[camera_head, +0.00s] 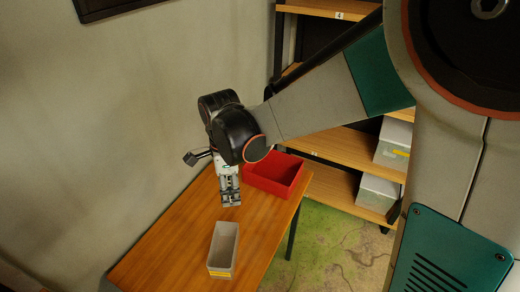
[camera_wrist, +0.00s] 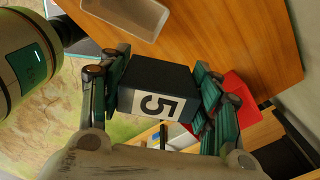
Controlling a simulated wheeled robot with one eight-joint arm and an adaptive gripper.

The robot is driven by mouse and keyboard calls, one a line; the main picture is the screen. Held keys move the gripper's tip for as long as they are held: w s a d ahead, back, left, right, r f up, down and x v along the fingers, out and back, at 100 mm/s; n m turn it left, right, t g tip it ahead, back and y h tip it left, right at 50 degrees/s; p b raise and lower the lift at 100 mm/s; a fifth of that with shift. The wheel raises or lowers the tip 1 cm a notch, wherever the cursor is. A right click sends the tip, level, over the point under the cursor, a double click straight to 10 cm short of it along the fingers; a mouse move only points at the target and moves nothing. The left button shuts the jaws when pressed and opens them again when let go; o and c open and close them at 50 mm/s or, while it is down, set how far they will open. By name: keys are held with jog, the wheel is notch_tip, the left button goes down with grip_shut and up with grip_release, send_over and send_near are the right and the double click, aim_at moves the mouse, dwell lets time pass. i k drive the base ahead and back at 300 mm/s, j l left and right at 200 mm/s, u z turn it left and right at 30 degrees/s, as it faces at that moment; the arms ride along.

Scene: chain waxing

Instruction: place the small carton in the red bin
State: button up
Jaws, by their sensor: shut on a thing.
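A small dark carton with a white label reading "5" (camera_wrist: 158,76) sits between the fingers of my gripper (camera_wrist: 163,70) in the wrist view. The gripper is shut on it, with a finger on each side. In the head view my gripper (camera_head: 231,196) points down over the wooden table, and the carton is hard to make out there. The red bin (camera_head: 268,184) stands on the table just right of and behind my gripper. Part of the bin (camera_wrist: 240,96) shows behind the right fingers in the wrist view.
A pale open box with a yellow stripe (camera_head: 223,252) stands on the table nearer the camera. It also shows in the wrist view (camera_wrist: 128,14). Wooden shelves (camera_head: 335,147) with pale bins (camera_head: 378,192) stand beyond the table. A wall runs along the table's left side.

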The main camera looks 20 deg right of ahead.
aim_at(273, 178)
jog(key=i+l+u, duration=0.1)
jog(key=l, duration=0.2)
jog(key=i+l+u, duration=0.1)
jog(key=l, duration=0.25)
jog(key=i+l+u, duration=0.1)
jog(key=i+l, duration=0.3)
jog(key=l, duration=0.3)
jog(key=i+l+u, duration=0.15)
jog(key=l, duration=0.2)
